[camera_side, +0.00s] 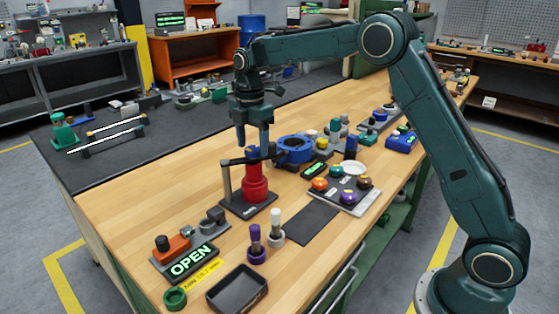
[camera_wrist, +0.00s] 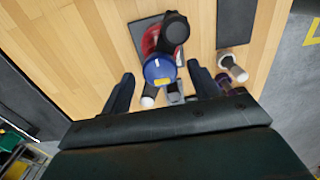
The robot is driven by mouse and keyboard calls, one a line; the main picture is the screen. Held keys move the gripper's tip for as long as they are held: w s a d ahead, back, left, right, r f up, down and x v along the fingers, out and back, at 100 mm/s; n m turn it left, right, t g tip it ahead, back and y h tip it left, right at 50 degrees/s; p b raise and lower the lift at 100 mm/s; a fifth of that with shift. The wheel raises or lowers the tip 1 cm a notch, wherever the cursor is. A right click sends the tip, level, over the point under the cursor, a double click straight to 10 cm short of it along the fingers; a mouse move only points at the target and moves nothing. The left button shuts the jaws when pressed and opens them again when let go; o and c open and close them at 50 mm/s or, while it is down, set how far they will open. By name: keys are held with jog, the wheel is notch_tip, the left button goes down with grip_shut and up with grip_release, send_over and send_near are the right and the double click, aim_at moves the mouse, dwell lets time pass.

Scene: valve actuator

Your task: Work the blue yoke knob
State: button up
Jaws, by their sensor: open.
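The blue yoke knob (camera_side: 252,152) sits on top of the red valve actuator (camera_side: 256,188), beside a dark yoke arm on an upright post. In the wrist view the knob (camera_wrist: 159,70) is a round blue cap with a yellow mark, and the red body (camera_wrist: 150,40) shows partly behind it. My gripper (camera_side: 252,146) points down over the actuator, with its fingers apart. In the wrist view my gripper (camera_wrist: 161,73) has one fingertip on each side of the knob, with visible gaps. I cannot tell exactly how far down the tips reach.
An OPEN display (camera_side: 192,262) and a black tray (camera_side: 237,289) stand in front. Purple (camera_side: 256,245) and white (camera_side: 276,228) pegs stand near the actuator. A blue ring-shaped valve (camera_side: 295,149) is behind, and a button panel (camera_side: 344,195) is at right.

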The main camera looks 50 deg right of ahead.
jog(key=shift+f, duration=0.35)
jog(key=c, duration=1)
